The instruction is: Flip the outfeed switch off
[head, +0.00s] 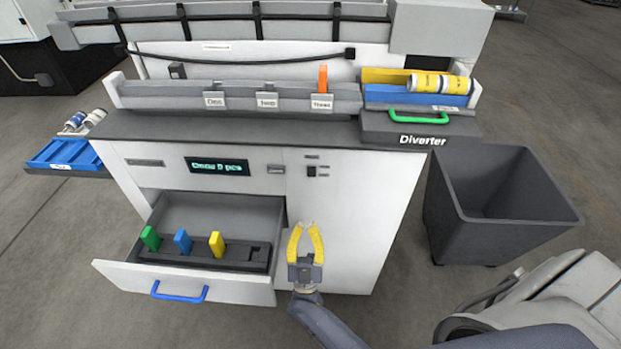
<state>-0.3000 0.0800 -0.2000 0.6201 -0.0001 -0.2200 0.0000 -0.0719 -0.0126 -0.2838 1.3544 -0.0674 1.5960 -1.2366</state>
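A small black switch (311,171) sits on the white front panel of the machine, right of the display. A tiny label lies above it, too small to read, and I cannot tell its on or off position. My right gripper (306,228) has yellow fingers. It is open and empty, pointing up in the picture, below the switch and just right of the open drawer. It appears apart from the switch. My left gripper is not in view.
An open drawer (118,272) holds green, blue and yellow tabs in a rack. A lit display (217,166) is left of the switch. The Diverter (385,132) has a green handle. A dark bin (515,230) stands right. A blue tray (58,155) is left.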

